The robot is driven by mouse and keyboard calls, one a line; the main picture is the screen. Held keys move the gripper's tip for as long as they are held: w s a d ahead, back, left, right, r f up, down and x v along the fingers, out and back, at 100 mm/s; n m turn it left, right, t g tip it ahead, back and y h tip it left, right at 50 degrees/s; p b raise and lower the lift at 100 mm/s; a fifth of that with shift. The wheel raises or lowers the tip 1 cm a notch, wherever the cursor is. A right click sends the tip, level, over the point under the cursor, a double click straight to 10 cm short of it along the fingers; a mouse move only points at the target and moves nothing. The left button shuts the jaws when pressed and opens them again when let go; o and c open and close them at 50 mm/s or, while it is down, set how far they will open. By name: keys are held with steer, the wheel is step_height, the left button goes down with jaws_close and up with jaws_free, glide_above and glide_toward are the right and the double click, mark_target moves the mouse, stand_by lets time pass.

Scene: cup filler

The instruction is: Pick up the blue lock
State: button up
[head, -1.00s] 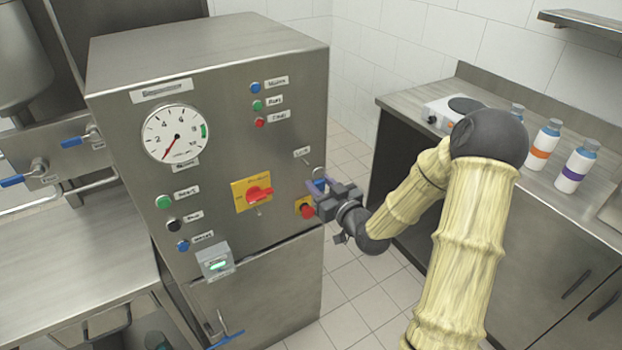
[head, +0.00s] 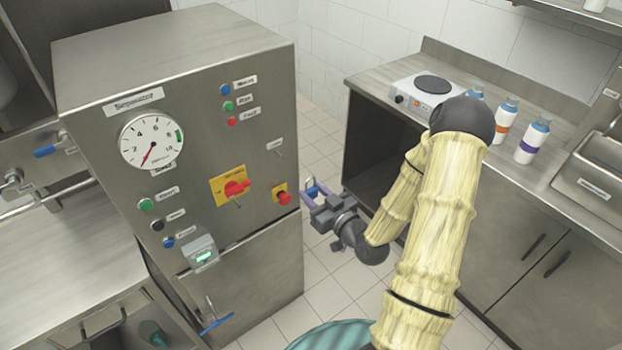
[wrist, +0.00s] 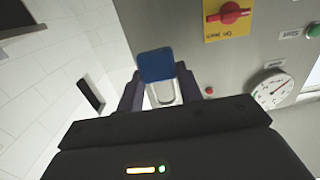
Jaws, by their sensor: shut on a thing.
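The blue lock (wrist: 156,66) is between the two fingers of my gripper (wrist: 160,88) in the wrist view. Its blue body is at the far end and its pale metal shackle shows nearer the palm. In the head view my gripper (head: 317,192) is in the air to the right of the steel cabinet, apart from its front panel. The gripper is shut on the lock, which is small and partly hidden by the fingers there.
The steel cabinet (head: 180,60) carries a gauge (head: 151,141), a red rotary switch (head: 236,188) and a red button (head: 284,198). At right, a counter holds a hot plate (head: 432,86) and several bottles. Tiled floor (head: 318,260) is open between them. A striped teal round thing (head: 335,337) is at the bottom.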

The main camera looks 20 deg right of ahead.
mark_target(312, 193)
steer(key=p+v, duration=0.2)
steer(key=shift+s+d+r, duration=0.1)
steer(key=shift+s+r, duration=0.05)
steer(key=shift+s, duration=0.15)
steer(key=shift+s+p, duration=0.4)
steer(key=shift+w+f, duration=0.35)
steer(key=shift+f, duration=0.2)
steer(key=w+a+f+m+h, duration=0.3)
steer(key=w+a+f+h, duration=0.2)
steer(key=f, duration=0.5)
steer(key=shift+w+a+f+m+t, duration=0.2)
steer(key=shift+f+m+t, duration=0.1)
steer(key=shift+t, duration=0.1)
steer(key=shift+d, duration=0.1)
